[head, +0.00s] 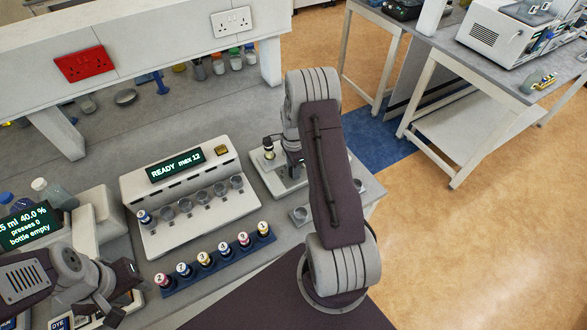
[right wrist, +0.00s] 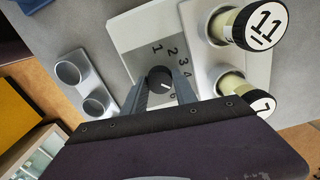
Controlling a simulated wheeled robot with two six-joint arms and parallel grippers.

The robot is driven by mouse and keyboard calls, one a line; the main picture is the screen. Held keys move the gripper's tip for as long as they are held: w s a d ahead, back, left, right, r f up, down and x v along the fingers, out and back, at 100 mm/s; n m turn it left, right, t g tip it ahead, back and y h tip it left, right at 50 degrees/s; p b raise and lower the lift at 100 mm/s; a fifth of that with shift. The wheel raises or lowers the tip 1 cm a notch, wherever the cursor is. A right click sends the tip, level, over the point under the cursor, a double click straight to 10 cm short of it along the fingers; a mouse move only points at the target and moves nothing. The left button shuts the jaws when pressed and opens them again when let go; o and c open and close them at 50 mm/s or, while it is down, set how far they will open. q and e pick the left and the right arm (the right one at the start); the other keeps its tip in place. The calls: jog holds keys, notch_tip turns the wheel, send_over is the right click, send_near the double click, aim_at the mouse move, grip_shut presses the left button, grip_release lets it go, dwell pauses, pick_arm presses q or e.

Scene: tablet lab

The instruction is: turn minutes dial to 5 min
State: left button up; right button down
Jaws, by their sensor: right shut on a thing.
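The minutes dial (right wrist: 160,80) is a small black knob with a white line, on a grey plate marked with numbers, in the right wrist view. The line points toward the lower right, past the 1 and 2; the mark it meets is partly hidden by a finger. My right gripper (right wrist: 159,88) is shut on the dial, one finger on each side. In the head view, my right gripper (head: 296,168) is over the small white device (head: 270,175), its tips and the dial largely hidden. My left gripper (head: 122,296) is at the lower left, its fingers apart and empty.
Two vials, one capped 11 (right wrist: 265,25), stand beside the dial. A two-well grey holder (right wrist: 84,88) lies on its other side. The "READY max 12" machine (head: 180,170) stands left of my right arm, with a blue rack (head: 218,262) of numbered vials before it.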

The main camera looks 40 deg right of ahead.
jog(key=shift+w+r, duration=0.1)
dwell(0.4)
jog(key=c, duration=1.1)
grip_release()
jog(key=shift+o, duration=0.5)
notch_tip(320, 180, up, 9)
jog(key=b, duration=0.2)
